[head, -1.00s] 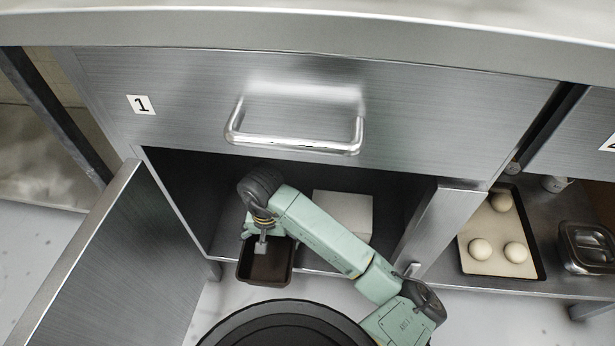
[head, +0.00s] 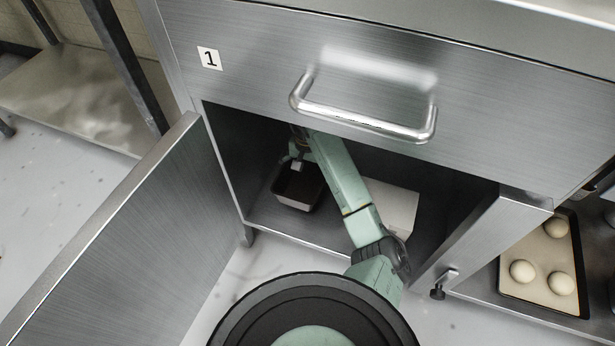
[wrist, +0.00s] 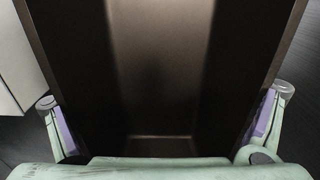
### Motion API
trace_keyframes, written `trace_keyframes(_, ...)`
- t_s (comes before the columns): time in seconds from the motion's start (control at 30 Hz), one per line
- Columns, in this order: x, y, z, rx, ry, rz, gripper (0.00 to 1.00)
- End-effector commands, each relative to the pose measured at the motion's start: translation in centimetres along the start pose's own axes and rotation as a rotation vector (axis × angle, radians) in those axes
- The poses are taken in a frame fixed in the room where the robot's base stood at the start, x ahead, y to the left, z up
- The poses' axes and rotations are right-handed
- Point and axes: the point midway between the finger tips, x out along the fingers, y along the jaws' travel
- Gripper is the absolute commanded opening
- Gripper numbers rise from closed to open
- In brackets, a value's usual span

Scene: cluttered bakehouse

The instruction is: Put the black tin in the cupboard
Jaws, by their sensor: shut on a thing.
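The black tin (head: 306,206) is a dark, open-topped rectangular pan. It is inside the open cupboard (head: 262,218), in the left part, behind the front edge of the cupboard floor. I cannot tell whether it touches that floor. My gripper (head: 297,166) is at the tin, partly hidden by my arm and the drawer front above. In the wrist view the tin (wrist: 160,75) fills the middle, and my gripper (wrist: 166,118) has a finger against each of its long sides, shut on it.
A white box (head: 398,210) stands in the cupboard right of my arm; it also shows in the wrist view (wrist: 14,80). The cupboard doors stand open at left (head: 130,245) and right (head: 480,240). Drawer 1 (head: 250,60) is above. A tray of dough balls (head: 510,287) lies at right.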

Motion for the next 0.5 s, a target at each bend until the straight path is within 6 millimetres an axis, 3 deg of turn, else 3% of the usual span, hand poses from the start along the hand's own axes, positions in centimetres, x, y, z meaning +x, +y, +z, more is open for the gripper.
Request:
trace_keyframes(0.1,0.0,-0.5,-0.9,-0.002,0.001,0.000,0.45)
trace_keyframes(0.3,3.4,-0.5,-0.6,0.000,-0.001,-0.003,0.45)
trace_keyframes(0.5,3.5,-0.4,-0.7,-0.001,0.002,-0.001,0.45)
